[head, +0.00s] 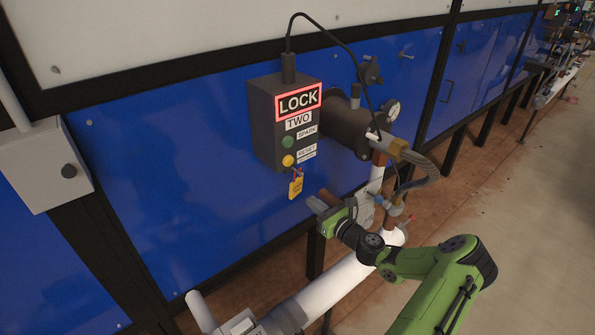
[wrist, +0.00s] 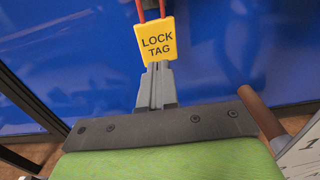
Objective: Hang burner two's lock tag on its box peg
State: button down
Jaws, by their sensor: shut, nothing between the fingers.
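The yellow lock tag (head: 296,188) hangs upright just below the front of the dark box labelled TWO (head: 264,131), its red loop at the box's lower edge. The peg itself is too small to make out. In the wrist view the tag (wrist: 157,41) reads LOCK TAG, and its red loop runs up out of the picture. My gripper (head: 315,202) is shut and empty, just right of and below the tag in the head view. In the wrist view its closed fingers (wrist: 157,72) point at the tag's lower edge; whether they touch it I cannot tell.
The box has a lit LOCK sign (head: 299,101), a green button (head: 288,142) and a yellow button (head: 288,161). The burner body (head: 345,127), a gauge (head: 393,110) and hoses stand to its right. A white pipe (head: 330,284) runs below. Blue panel left of the tag is clear.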

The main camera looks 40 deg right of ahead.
aim_at(297, 190)
jog(key=shift+w, duration=2.5)
dwell(1.8)
jog(key=shift+s+p, duration=0.3)
jog(key=shift+s, duration=0.2)
dwell(3.2)
